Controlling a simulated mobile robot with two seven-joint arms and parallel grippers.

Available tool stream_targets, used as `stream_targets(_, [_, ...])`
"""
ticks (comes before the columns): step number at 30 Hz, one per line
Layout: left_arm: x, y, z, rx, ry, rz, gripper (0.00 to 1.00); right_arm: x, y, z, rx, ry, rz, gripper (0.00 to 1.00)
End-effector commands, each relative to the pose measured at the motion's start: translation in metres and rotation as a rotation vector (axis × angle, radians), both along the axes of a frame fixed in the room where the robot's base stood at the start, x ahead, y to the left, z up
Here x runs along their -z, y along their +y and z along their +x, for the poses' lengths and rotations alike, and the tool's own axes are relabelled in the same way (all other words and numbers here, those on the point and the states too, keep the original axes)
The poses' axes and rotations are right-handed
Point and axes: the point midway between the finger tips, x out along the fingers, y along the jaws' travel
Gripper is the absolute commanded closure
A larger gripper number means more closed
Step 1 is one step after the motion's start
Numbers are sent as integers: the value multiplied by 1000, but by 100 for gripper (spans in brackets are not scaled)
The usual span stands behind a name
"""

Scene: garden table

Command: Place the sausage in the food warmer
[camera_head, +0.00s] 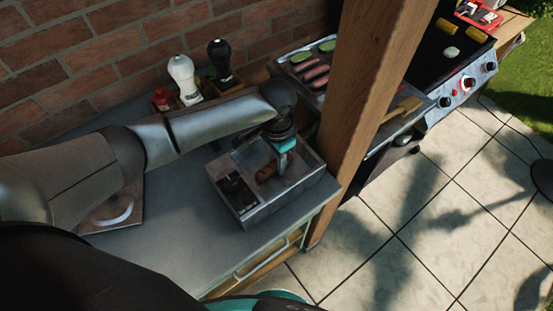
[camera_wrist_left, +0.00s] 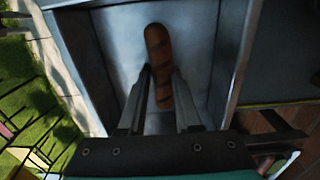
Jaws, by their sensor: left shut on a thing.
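The food warmer is a steel box (camera_head: 285,202) on the grey counter, with an open tray in its top. The grilled brown sausage (camera_head: 265,172) is in the tray area, left of my left gripper (camera_head: 281,171). In the left wrist view, the left gripper (camera_wrist_left: 163,76) is shut on the sausage (camera_wrist_left: 157,42), with one finger on each side. Steel walls of the warmer (camera_wrist_left: 88,65) surround it. I cannot tell whether the sausage touches the tray floor. My right gripper is not in view.
A wooden post (camera_head: 365,90) stands close to the warmer's right side. White and black mills (camera_head: 184,80) stand behind my left arm by the brick wall. A tray of raw sausages (camera_head: 314,72) and a grill (camera_head: 440,60) lie beyond. The front counter (camera_head: 180,255) is clear.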

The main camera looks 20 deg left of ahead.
Motion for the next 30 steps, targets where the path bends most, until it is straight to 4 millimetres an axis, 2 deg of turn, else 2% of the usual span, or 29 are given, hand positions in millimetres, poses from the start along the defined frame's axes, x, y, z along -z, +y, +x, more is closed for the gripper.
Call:
stream_targets(1, [1,0,0,0,0,0,64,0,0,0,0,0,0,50])
stream_targets(8, [0,0,0,0,1,-1,38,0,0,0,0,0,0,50])
stream_targets(17, [-2,0,0,0,-1,-1,37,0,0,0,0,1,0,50])
stream_targets(20, [-12,-1,1,1,-3,-3,37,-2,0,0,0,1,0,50])
stream_targets(23, [-30,-1,1,2,-4,-3,37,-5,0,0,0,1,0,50])
stream_targets(30, [-83,-1,1,1,-3,-2,37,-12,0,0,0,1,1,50])
